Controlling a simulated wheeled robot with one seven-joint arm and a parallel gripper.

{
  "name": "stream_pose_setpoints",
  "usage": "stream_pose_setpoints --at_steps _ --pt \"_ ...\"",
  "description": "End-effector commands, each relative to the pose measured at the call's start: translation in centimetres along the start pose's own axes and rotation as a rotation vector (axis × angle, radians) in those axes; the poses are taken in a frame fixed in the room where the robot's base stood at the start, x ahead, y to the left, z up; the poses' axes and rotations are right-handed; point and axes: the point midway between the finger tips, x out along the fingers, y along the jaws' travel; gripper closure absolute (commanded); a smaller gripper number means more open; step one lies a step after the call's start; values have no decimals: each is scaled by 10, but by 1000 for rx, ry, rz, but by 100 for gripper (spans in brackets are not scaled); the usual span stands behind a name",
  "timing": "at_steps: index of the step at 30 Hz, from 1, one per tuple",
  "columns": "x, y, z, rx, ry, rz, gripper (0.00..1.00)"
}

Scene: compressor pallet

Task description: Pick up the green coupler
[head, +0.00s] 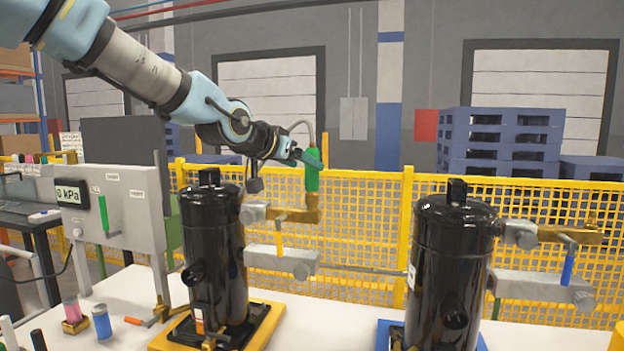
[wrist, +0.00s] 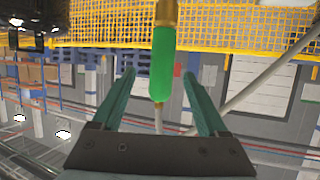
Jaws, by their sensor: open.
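The green coupler (head: 312,170) stands upright on a brass fitting (head: 290,214) beside the left black compressor cylinder (head: 212,250), with a grey hose (head: 306,128) at its top. My gripper (head: 297,154) is at the coupler's upper part, just to its left in the head view. In the wrist view, which is upside down, the coupler (wrist: 161,65) lies between the two fingers of my open gripper (wrist: 159,77). A gap shows on both sides of it. How deep it sits between the fingers is hard to tell.
A second black cylinder (head: 450,270) with its own brass fitting (head: 570,236) stands at the right. A grey panel (head: 130,215) with a pressure display stands at the left. A yellow mesh fence (head: 360,215) runs behind the white table (head: 125,295).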

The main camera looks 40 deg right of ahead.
Motion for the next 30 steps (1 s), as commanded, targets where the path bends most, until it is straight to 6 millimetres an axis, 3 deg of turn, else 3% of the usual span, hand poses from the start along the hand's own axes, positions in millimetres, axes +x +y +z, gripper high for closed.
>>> stream_pose_setpoints --at_steps 18,28,30 --pt "48 -2 0 0 0 2 24" --pt "52 -3 1 0 0 0 24" --pt "52 -3 1 0 0 0 30"
